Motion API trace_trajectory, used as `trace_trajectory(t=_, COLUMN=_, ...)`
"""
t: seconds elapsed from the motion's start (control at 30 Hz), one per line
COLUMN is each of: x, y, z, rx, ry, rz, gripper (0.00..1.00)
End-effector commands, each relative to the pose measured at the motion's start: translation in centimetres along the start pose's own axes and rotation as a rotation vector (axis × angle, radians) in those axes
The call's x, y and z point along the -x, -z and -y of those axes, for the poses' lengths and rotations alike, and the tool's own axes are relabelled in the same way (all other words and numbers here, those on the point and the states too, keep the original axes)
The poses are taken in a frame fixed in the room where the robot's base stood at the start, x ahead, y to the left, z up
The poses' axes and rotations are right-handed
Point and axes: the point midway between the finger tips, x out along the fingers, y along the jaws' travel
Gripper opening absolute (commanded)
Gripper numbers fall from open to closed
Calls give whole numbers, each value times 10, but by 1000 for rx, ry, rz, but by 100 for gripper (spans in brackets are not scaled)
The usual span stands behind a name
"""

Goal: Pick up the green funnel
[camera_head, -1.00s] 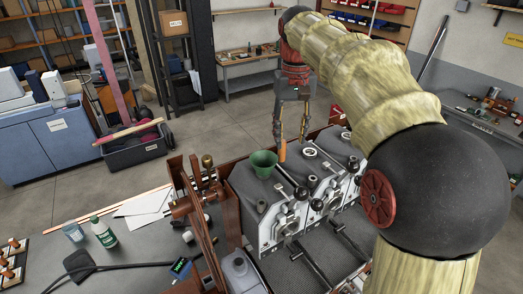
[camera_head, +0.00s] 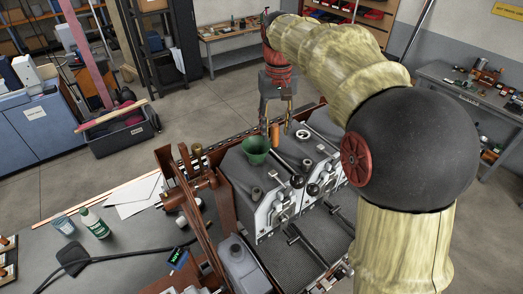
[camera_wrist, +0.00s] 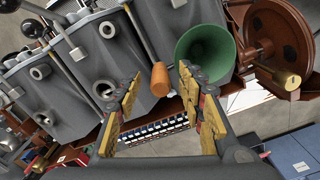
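The green funnel (camera_head: 256,149) sits wide mouth up on top of the grey roaster machine (camera_head: 236,172), at its left end. In the wrist view the funnel (camera_wrist: 206,52) is just beyond and to the right of the fingers, its open mouth facing the camera. My gripper (camera_head: 276,130) hangs pointing down behind and right of the funnel, close to an orange-brown wooden handle (camera_head: 275,135). The funnel is apart from the fingers.
The wooden handle (camera_wrist: 160,79) stands beside the funnel, near the fingers. A red-brown wheel with a brass piece (camera_wrist: 292,80) is right of the funnel. Black-knobbed levers (camera_head: 297,181) stick out of the machine's front. A green-white bottle (camera_head: 95,224) stands on the bench at left.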

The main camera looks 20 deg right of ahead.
Motion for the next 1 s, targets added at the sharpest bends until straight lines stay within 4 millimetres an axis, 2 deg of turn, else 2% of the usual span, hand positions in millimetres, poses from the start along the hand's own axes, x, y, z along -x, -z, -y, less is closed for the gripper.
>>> trace_trajectory(t=0.27, x=-4, y=0, z=0, rx=0, ry=0, rz=0, gripper=39)
trace_trajectory(t=1.0, x=-4, y=0, z=0, rx=0, ry=0, rz=0, gripper=0)
